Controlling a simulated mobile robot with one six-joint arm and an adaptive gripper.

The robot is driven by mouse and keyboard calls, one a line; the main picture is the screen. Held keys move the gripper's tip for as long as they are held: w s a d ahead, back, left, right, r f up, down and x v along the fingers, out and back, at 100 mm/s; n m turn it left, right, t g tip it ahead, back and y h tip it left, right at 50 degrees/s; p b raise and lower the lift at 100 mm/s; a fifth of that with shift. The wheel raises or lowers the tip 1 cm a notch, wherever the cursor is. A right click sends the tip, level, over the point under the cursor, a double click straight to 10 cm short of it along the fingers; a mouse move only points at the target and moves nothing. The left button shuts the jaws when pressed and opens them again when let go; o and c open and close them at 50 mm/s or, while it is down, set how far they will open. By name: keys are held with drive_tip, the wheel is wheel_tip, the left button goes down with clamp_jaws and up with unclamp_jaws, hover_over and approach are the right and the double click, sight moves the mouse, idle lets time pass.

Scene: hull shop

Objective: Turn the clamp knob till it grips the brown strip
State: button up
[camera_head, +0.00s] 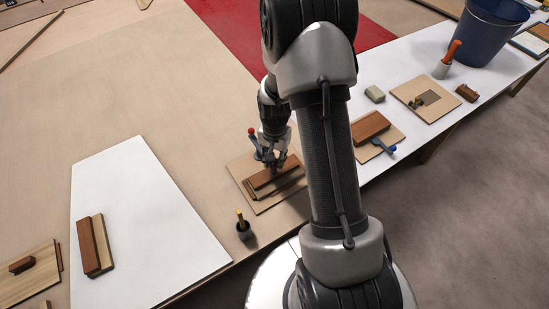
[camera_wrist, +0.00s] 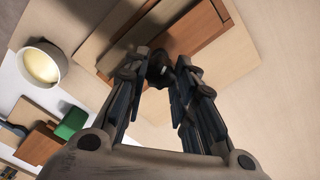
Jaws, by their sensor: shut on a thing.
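My gripper (camera_head: 272,168) is over a light wooden board (camera_head: 262,207) near the table's front edge. The brown strip (camera_head: 263,180) lies on that board. It also shows in the wrist view (camera_wrist: 203,32), beyond the fingertips. In the wrist view my gripper (camera_wrist: 160,82) has its fingers around a small dark piece, apparently the clamp knob (camera_wrist: 156,60). A grey-blue part with a red end (camera_head: 252,131) stands beside my gripper in the head view. The fingers hide most of the clamp, and I cannot tell whether its jaw touches the strip.
A white sheet (camera_head: 150,235) carries brown and pale strips (camera_head: 95,246).

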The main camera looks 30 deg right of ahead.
sight(275, 162)
drive_tip(key=m, duration=0.4)
drive_tip(key=shift+m, duration=2.1)
drive_tip(key=o, duration=1.1)
wheel_tip(275, 162, up, 12)
drive_tip(key=shift+r, duration=0.1)
